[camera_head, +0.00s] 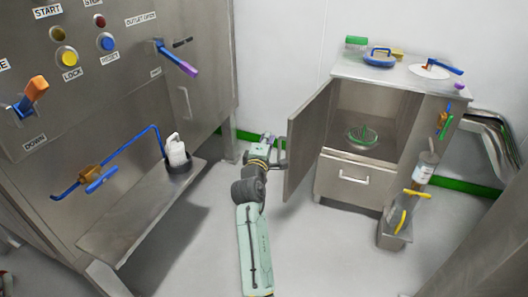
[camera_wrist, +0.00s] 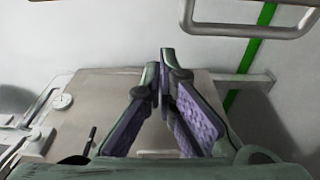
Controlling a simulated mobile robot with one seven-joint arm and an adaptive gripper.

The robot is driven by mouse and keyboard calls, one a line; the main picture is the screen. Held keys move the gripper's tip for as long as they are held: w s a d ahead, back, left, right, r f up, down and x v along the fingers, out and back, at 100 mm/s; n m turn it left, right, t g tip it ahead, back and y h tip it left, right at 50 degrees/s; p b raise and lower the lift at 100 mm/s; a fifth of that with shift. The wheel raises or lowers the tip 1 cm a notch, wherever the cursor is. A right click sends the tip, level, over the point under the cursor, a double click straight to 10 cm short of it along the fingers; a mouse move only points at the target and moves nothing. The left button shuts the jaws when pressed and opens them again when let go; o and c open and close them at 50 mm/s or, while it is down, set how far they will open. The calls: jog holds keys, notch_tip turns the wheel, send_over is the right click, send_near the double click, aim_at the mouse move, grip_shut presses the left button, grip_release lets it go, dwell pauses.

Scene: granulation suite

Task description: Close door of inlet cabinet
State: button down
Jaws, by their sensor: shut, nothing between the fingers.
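The inlet cabinet (camera_head: 345,185) stands at the right in the head view. Its upper door (camera_head: 308,138) is swung open to the left, so the inside shows, with a green round item (camera_head: 362,135) on its floor. My gripper (camera_head: 268,138) is just left of the door, on its outer side; whether it touches the door I cannot tell. In the wrist view my gripper's purple-padded fingers (camera_wrist: 164,65) come together at the tips with nothing between them. A bar handle (camera_wrist: 250,30) shows at the upper right there; I cannot tell whose it is.
A drawer (camera_head: 343,178) is below the open compartment. Blue, green and yellow items stand on the cabinet top (camera_head: 400,75). A large steel machine (camera_head: 90,130) with a shelf (camera_head: 140,215) fills the left. Bare floor (camera_head: 205,225) lies between it and the cabinet.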

jog(key=shift+s+d+p, duration=0.35)
jog(key=shift+s+d, duration=0.2)
jog(key=shift+d, duration=0.3)
jog(key=shift+s+d+p, duration=0.3)
jog(key=shift+s+d, duration=0.2)
jog(key=shift+d, duration=0.35)
